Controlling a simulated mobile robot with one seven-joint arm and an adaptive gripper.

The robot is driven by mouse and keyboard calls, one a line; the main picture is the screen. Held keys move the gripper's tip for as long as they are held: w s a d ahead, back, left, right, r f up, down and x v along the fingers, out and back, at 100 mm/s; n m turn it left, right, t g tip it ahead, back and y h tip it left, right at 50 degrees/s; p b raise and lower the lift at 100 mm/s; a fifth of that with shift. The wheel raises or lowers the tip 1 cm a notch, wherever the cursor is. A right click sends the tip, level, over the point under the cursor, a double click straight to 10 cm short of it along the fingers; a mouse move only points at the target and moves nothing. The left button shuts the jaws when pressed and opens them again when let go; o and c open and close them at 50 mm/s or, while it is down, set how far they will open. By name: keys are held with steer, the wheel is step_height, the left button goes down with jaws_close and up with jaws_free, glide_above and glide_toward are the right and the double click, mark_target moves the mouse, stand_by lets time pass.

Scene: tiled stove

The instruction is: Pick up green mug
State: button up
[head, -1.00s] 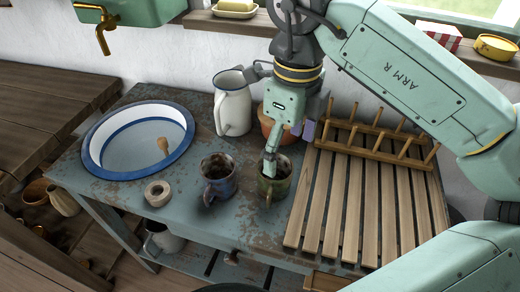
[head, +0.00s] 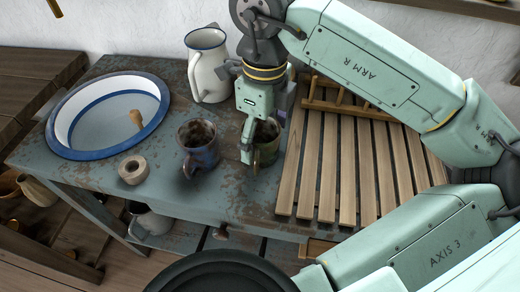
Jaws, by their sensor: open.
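The green mug (head: 268,152), dark and worn, stands upright on the blue-grey table beside the slatted wooden rack. My gripper (head: 263,132) is open and points down at the mug. One finger is at the left front of the mug, overlapping its left edge in the picture. The other finger is mostly hidden behind the mug and the gripper body. I cannot tell whether either finger touches the mug. The gripper hides part of the rim.
A blue mug (head: 199,148) stands close on the left. A white enamel jug (head: 207,68) is behind it.

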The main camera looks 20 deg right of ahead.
steer(key=shift+f, duration=0.6)
steer(key=shift+r, duration=0.1)
steer(key=shift+c, duration=0.2)
steer(key=c, duration=1.3)
step_height(320, 180, up, 18)
steer(key=p, duration=1)
